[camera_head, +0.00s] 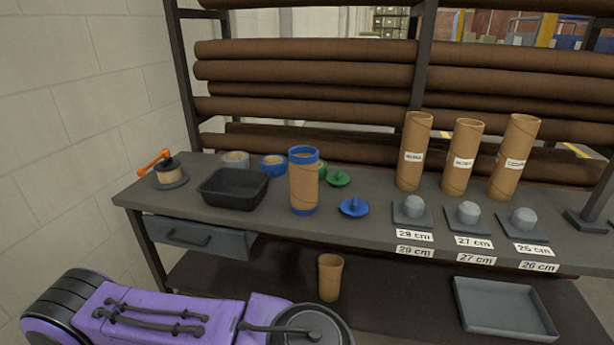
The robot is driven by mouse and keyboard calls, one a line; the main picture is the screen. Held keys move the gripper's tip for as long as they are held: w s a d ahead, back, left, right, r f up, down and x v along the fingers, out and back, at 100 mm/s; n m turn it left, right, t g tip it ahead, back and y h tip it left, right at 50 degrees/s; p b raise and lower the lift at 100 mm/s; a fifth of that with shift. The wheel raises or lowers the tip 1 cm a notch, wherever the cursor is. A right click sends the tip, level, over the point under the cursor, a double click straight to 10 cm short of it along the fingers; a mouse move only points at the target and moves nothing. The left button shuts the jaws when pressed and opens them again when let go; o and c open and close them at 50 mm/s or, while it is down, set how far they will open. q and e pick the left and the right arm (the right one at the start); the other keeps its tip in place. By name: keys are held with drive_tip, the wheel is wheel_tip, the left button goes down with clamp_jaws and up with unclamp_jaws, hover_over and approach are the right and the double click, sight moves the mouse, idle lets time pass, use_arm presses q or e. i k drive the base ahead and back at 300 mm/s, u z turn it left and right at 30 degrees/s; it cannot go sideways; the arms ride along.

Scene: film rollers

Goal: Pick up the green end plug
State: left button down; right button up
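The green end plug (338,180) lies on the grey workbench (385,228), near the back of its middle part. It has a flat disc with a small knob on top. A cardboard tube with blue bands at its top and bottom (303,184) stands upright to its left. A green ring-shaped item (320,168) sits just behind the plug and is partly hidden by the tube. A blue end plug (354,207) lies in front and slightly right of the green one, apart from it. Neither of my grippers is in view.
A black tray (233,199), tape rolls (272,165) and an orange-handled tool (155,162) are on the left. Three cardboard tubes (462,158) stand at right behind grey holders (468,216). Brown film rolls (300,71) fill the rack behind. Bench space right of the blue plug is free.

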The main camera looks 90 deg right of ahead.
sight(338, 179)
drive_tip(key=z, duration=1.8)
